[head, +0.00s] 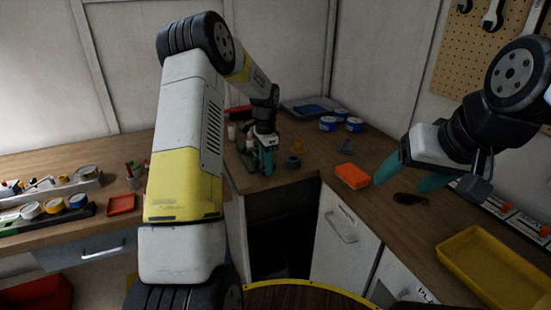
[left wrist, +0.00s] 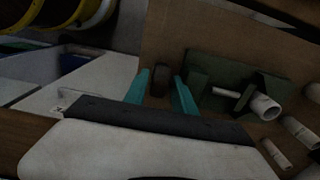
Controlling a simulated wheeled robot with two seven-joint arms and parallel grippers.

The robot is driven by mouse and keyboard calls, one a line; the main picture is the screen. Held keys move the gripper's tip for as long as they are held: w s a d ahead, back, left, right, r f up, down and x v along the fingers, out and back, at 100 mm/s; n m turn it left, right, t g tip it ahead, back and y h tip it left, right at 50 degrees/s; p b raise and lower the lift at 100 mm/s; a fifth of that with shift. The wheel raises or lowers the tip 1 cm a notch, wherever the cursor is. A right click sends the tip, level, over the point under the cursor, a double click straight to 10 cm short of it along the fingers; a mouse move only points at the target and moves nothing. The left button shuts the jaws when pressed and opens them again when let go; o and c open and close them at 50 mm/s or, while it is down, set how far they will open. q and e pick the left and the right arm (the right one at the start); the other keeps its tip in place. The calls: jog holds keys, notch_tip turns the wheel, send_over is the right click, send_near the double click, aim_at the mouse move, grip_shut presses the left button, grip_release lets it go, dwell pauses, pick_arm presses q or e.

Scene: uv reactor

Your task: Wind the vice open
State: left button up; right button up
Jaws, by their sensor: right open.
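The vice is a dark green body (head: 243,180) on the corner of the bench, partly hidden behind my left arm and gripper in the head view. In the left wrist view its green body (left wrist: 205,68) lies right of my fingers, with a pale rod and tube. A dark rounded piece (left wrist: 160,82), seemingly the vice's handle, stands between the teal fingers of my left gripper (left wrist: 161,84). The fingers are apart, with a narrow gap showing each side. My left gripper (head: 266,160) points down at the vice. My right gripper (head: 410,172) is open and empty above the right bench.
An orange box (head: 352,176) and a dark object (head: 408,198) lie near my right gripper. A yellow tray (head: 495,268) is at the right. Blue tins (head: 328,124) and a blue tray (head: 308,108) stand behind the vice. White cylinders (left wrist: 302,132) lie close to it.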

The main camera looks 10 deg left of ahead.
pick_arm(q)
grip_shut()
dwell(0.3)
jog(key=shift+s+a+t+h, duration=0.2)
jog(key=shift+a+t+h, duration=0.15)
jog(key=shift+t+h, duration=0.55)
jog(key=h, duration=0.1)
jog(key=t+h, duration=0.1)
jog(key=shift+s+a+f+h, duration=0.1)
jog(key=shift+a+f+h, duration=0.1)
jog(key=shift+h, duration=0.1)
jog(key=t+h, duration=0.2)
jog(key=h, duration=0.1)
jog(key=t+h, duration=0.1)
jog(key=h, duration=0.1)
jog(key=shift+s+a+f+t, duration=0.15)
jog(key=shift+a+f+t, duration=0.05)
jog(key=shift+f+t, duration=0.1)
jog(key=shift+h, duration=0.3)
grip_release()
jog(key=shift+v, duration=3.9)
